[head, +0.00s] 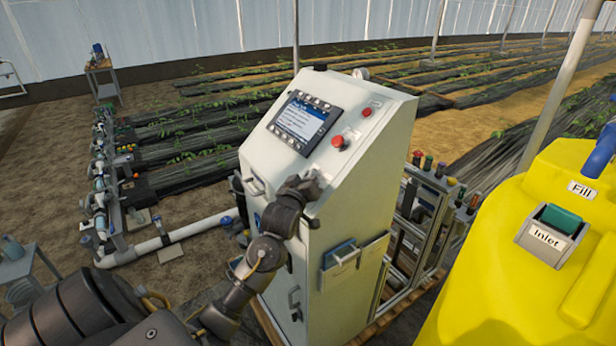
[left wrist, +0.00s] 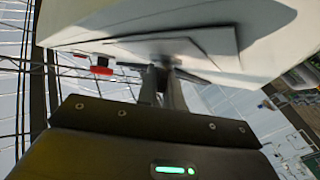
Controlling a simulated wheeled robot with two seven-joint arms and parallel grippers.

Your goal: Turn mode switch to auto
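The white control cabinet (head: 345,225) stands in the middle of the head view. Its sloped top carries a lit screen (head: 300,122), a red mushroom button (head: 340,142) and a smaller red button (head: 367,112). My left gripper (head: 302,187) is up against the cabinet's front, below the screen. I cannot make out the mode switch or its setting; my gripper covers that part of the panel. In the left wrist view the two narrow fingers (left wrist: 161,80) are close together with their tips at a pale panel. Whether they hold anything is hidden. My right gripper is not in view.
A door handle (head: 294,302) and a blue holder (head: 342,256) are on the cabinet below my gripper. A yellow tank (head: 545,230) stands close on the right. White pipes (head: 185,232) run on the left. Racked equipment (head: 430,205) stands behind the cabinet.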

